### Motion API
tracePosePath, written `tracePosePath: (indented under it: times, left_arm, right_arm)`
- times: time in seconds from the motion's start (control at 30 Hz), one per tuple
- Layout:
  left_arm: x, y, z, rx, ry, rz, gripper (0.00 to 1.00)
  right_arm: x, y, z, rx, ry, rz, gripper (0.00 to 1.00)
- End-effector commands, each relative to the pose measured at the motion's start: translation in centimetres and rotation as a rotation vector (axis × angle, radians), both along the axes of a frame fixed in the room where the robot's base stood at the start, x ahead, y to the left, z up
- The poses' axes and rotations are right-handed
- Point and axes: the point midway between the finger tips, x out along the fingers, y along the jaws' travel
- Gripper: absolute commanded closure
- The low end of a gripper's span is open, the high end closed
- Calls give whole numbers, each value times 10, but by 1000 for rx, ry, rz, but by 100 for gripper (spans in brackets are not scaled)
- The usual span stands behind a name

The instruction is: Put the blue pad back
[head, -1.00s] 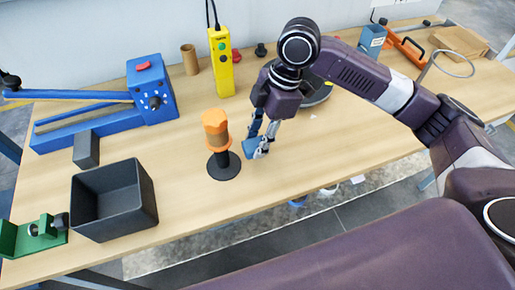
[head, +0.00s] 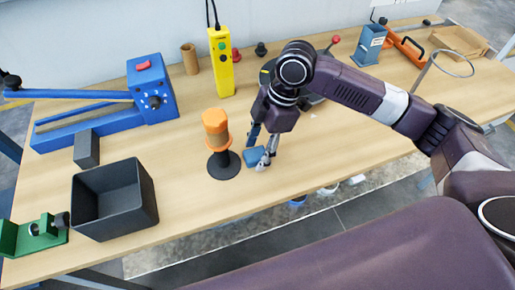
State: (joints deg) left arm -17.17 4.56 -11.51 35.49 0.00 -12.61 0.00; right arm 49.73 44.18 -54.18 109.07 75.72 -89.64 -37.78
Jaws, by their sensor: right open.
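The blue pad (head: 253,157) lies on the wooden table, just right of the round black base of the orange-topped coil stand (head: 216,130). My right gripper (head: 260,158) is open, pointing down at the pad, with one finger behind it and the other at its right side. Whether the fingers touch the pad cannot be told. My left gripper is not in view.
A black open bin (head: 113,205) and a green fixture (head: 35,235) stand at the left. A blue machine (head: 150,90) and a yellow pendant (head: 221,62) stand at the back. The table front, right of the pad, is clear.

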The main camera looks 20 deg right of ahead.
Motion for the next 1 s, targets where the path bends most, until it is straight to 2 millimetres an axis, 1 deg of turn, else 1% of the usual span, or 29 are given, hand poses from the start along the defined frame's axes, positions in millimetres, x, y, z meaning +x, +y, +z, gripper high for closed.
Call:
tracePosePath:
  times: [0.17,0.27,0.37,0.6,0.7,0.83,1.0]
  left_arm:
    - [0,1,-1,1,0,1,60]
    - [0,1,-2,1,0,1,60]
    - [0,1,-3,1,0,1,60]
    - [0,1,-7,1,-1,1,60]
    - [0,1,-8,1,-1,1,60]
    - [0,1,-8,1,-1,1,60]
    - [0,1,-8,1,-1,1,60]
  right_arm:
    - [0,0,2,0,-1,1,51]
    - [1,-3,12,0,-3,-1,51]
    - [2,-8,28,0,-5,-1,51]
    - [2,-23,78,0,-5,-1,51]
    - [2,-29,95,0,-4,-1,51]
    - [2,-33,110,0,-2,-2,51]
    - [2,-35,118,1,0,0,51]
